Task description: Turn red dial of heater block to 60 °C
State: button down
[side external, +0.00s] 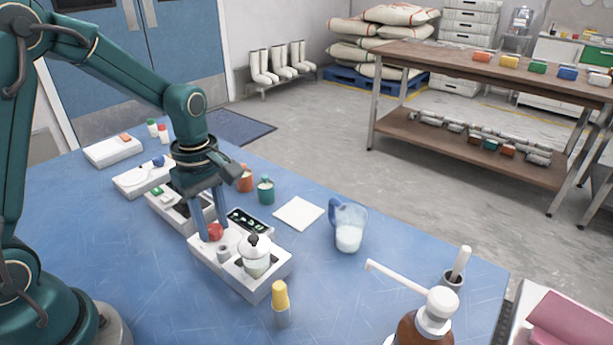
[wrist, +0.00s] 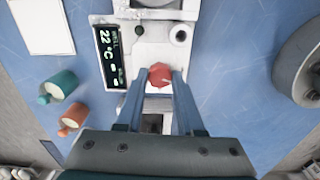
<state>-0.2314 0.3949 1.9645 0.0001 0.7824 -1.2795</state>
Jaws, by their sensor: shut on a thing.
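The red dial (side external: 215,231) sits on top of the white heater block (side external: 228,275), near the block's left end. My gripper (side external: 208,236) points down over the block, its two blue fingers shut on the dial. In the wrist view the dial (wrist: 160,75) shows between the fingertips, with one finger on each side. The block's dark display (wrist: 108,52) reads 22 °C in green. A glass vessel with a lid (side external: 255,255) stands in the block.
A white square pad (side external: 298,213), a jug of white contents (side external: 349,228) and a yellow-capped vial (side external: 280,303) are to the right. Other white devices (side external: 145,180) lie back left.

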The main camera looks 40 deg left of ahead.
jog(key=m, duration=0.6)
jog(key=shift+m, duration=0.3)
jog(key=m, duration=1.1)
jog(key=shift+m, duration=0.4)
jog(key=m, duration=0.5)
jog(key=shift+m, duration=0.3)
jog(key=c, duration=0.5)
grip_release()
